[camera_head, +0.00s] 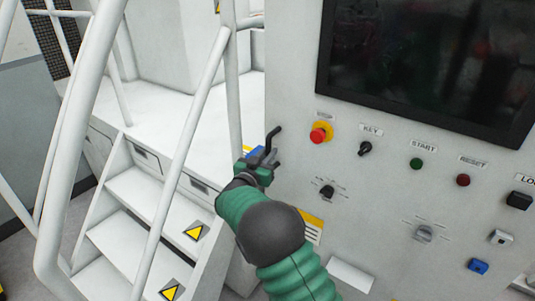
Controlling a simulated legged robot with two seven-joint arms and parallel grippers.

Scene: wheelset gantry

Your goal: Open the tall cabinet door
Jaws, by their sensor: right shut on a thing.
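The tall cabinet door (345,190) is a pale grey panel filling the right of the view, with a dark screen (430,55) and controls on its face. A black handle (273,135) stands out near its left edge. My right gripper (267,157), at the end of a green and grey arm, is shut on the handle. The fingers partly hide the handle's lower part. The panel's left edge shows no clear gap. My left gripper is not in view.
A red emergency button (319,133), a key switch (365,149) and several other knobs and buttons sit on the panel near my arm. White stairs (135,190) with thick white handrails (85,130) stand close on the left, with yellow warning signs on the steps.

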